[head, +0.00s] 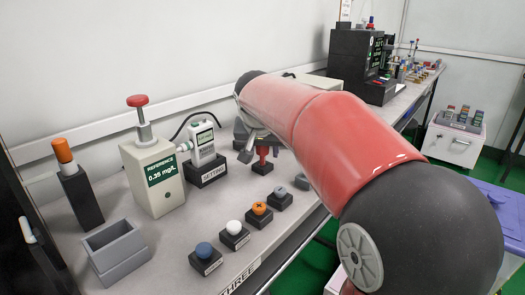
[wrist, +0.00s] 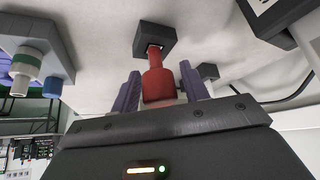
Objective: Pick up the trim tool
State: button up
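A red-handled tool, which I take to be the trim tool (head: 263,154), stands upright in a small dark block (head: 262,168) on the grey bench. In the wrist view the red handle (wrist: 157,82) points toward my gripper, with the dark block (wrist: 154,36) at its far end. My gripper (wrist: 160,85) has its two purple-grey fingers on either side of the handle. The fingers look open, with a visible gap at least on the right side. In the head view my red arm hides most of the gripper.
A reference box (head: 154,178) with a red-topped post and a handheld meter (head: 203,147) stand left of the tool. An empty grey bin (head: 115,250) and an orange-capped holder (head: 63,151) stand further left.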

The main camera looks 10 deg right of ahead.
jog(key=c, duration=0.8)
jog(key=shift+r, duration=0.2)
